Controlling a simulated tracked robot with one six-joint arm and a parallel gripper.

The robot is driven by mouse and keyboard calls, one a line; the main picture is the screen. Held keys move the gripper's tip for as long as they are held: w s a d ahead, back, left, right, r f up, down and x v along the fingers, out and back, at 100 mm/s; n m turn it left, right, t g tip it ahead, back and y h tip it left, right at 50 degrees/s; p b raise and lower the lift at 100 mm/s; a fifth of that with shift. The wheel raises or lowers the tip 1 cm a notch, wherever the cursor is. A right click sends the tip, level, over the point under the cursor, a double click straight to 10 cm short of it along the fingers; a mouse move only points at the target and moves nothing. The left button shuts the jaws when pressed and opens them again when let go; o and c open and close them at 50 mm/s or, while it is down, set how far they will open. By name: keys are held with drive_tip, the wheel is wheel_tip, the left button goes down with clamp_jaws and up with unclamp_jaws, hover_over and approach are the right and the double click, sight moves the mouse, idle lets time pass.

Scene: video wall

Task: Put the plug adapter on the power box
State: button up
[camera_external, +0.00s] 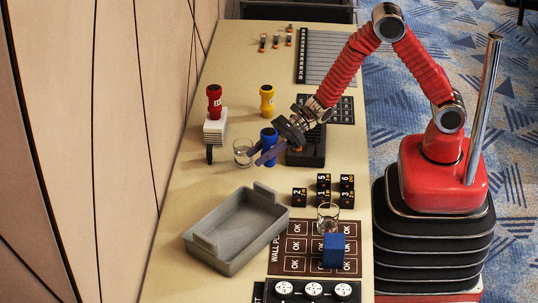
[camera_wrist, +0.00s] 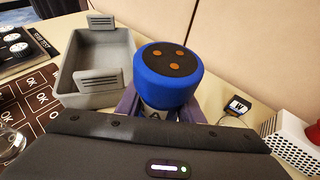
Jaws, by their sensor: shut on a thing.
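A blue plug adapter (camera_wrist: 152,88) with a dark top and three orange dots sits between my gripper's purple fingers in the wrist view. My gripper (camera_external: 262,155) is shut on it; the adapter also shows in the external view (camera_external: 268,135), upright, partly covered by the fingers. I cannot tell whether its base touches the table. A black ridged box (camera_external: 312,157) lies just right of it, partly under my arm. A white slatted box (camera_external: 214,131) with a red adapter (camera_external: 214,101) above it stands to the left. I cannot tell which box is the power box.
A yellow adapter (camera_external: 267,100) stands behind. A clear glass (camera_external: 243,153) is close to my fingers. A grey tray (camera_external: 238,235), black numbered cubes (camera_external: 324,188), another glass (camera_external: 328,217) and a blue cube (camera_external: 333,250) are in front. The wall borders the table's left.

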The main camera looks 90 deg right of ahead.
drive_tip(key=s+d+r+m+t+h, duration=0.1)
drive_tip(key=d+r, duration=0.1)
drive_tip(key=d, duration=0.9)
drive_tip(key=d+r+m+t+h, duration=0.1)
drive_tip(key=d+r, duration=0.1)
drive_tip(key=d, duration=0.8)
drive_tip(key=s+d+r+n+g+y, duration=0.1)
drive_tip(key=s+d, duration=0.5)
drive_tip(key=s, duration=0.1)
drive_tip(key=s+a+n+g+y, duration=0.1)
drive_tip(key=s+a, duration=0.1)
drive_tip(key=s+a+n+g+y, duration=0.1)
drive_tip(key=s, duration=0.1)
drive_tip(key=shift+s+a+r+n+y, duration=0.1)
drive_tip(key=shift+s+a+n+y, duration=0.15)
drive_tip(key=shift+a+n+y, duration=0.15)
drive_tip(key=shift+d, duration=0.1)
drive_tip(key=shift+f, duration=2.9)
